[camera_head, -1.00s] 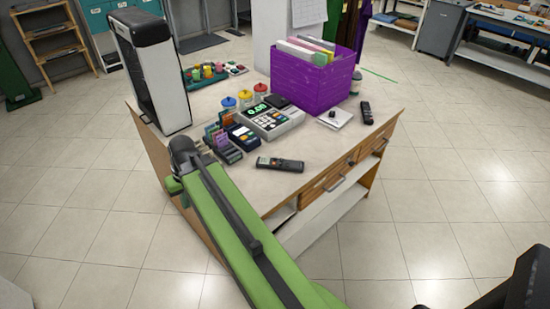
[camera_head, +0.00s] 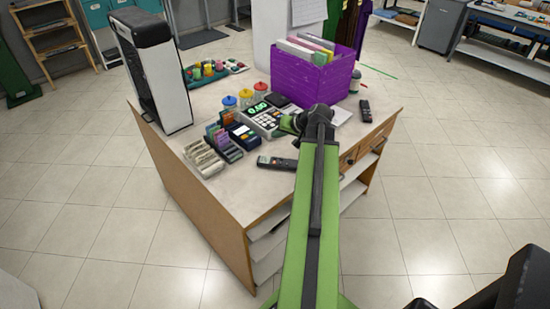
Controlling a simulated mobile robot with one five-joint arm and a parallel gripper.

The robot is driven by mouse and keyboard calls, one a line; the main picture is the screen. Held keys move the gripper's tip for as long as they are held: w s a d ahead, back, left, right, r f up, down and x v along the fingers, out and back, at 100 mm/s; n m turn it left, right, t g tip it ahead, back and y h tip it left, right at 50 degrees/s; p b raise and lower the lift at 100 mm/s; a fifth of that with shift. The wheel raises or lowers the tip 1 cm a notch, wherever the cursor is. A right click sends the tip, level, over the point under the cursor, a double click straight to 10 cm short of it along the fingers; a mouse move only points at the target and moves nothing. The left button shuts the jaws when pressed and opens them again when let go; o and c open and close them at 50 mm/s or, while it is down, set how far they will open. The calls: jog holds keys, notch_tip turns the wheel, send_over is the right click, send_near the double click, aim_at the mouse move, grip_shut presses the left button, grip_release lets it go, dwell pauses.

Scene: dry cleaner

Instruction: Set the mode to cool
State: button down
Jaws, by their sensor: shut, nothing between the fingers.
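A dark remote (camera_head: 276,163) with a small pale screen lies flat on the counter near its front edge. My arm covers its right end. A second dark remote (camera_head: 365,110) lies near the counter's right edge. Neither remote's screen can be read from here.
The counter's front left is bare.

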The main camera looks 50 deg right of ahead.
aim_at(277, 160)
jog(key=shift+f, duration=0.15)
notch_tip(277, 160, down, 8)
jog(key=b, duration=0.8)
jog(key=shift+f+b, duration=0.25)
jog(key=shift+b, duration=0.15)
dwell(1.2)
jog(key=shift+f+b, duration=0.45)
jog(key=shift+f+b, duration=0.35)
dwell(0.4)
jog(key=shift+r, duration=0.15)
jog(key=shift+r+p, duration=0.65)
jog(key=shift+p, duration=0.15)
